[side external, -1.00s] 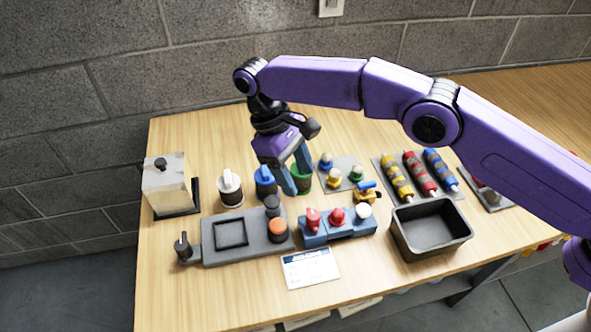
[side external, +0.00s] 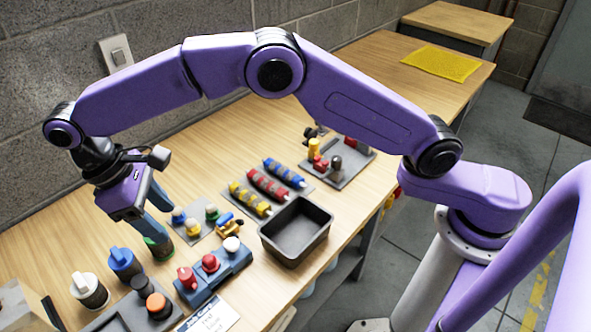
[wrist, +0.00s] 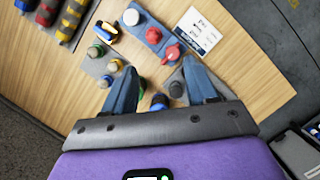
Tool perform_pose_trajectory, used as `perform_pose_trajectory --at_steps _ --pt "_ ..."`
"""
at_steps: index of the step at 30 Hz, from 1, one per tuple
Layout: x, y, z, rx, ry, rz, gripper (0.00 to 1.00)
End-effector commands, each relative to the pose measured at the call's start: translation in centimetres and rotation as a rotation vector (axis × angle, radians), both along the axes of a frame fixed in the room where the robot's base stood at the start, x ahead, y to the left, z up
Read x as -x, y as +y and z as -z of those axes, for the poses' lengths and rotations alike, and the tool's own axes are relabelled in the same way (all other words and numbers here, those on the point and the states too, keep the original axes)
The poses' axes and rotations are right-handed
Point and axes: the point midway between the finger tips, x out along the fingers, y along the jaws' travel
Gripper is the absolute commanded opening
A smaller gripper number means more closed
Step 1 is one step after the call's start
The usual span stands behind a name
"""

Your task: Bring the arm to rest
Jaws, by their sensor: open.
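My gripper (side external: 158,215) hangs from my purple arm over the wooden table, pointing down with its blue fingers apart. In the side view its fingertips are close to a green-rimmed cup (side external: 160,248), which they partly hide; I cannot tell whether they touch it. In the wrist view my gripper (wrist: 163,82) is open, and I see nothing held between the fingers. Part of the green cup shows beside the left finger there.
Blue-topped (side external: 122,262) and white-topped (side external: 88,290) jars stand near the gripper. Close by are a small knob pad (side external: 207,229), a blue block with red and white knobs (side external: 218,275), striped rollers (side external: 268,186) and a black bin (side external: 296,232).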

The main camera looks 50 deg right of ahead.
Motion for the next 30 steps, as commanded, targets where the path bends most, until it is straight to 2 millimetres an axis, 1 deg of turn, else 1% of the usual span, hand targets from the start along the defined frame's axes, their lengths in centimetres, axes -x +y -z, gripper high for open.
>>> perform_pose_trajectory --at_steps 1,5,6,11,15,19,23,27,30 --pt "0.5 -1.2 -1.2 -0.013 -0.010 -0.009 0.57" --pt "2.3 -4.0 -3.2 -0.044 -0.036 -0.036 0.57" --pt "2.9 -5.0 -3.7 -0.054 -0.043 -0.044 0.57" --pt "5.9 -9.3 -5.5 -0.092 -0.072 -0.078 0.57" --pt "9.0 -13.5 -6.6 -0.128 -0.096 -0.107 0.57" --pt "12.1 -17.7 -7.0 -0.159 -0.117 -0.134 0.57" --pt "15.4 -22.0 -7.0 -0.194 -0.140 -0.161 0.57" --pt "19.2 -26.8 -6.4 -0.229 -0.161 -0.190 0.57" --pt "21.5 -29.7 -5.7 -0.252 -0.173 -0.208 0.57"
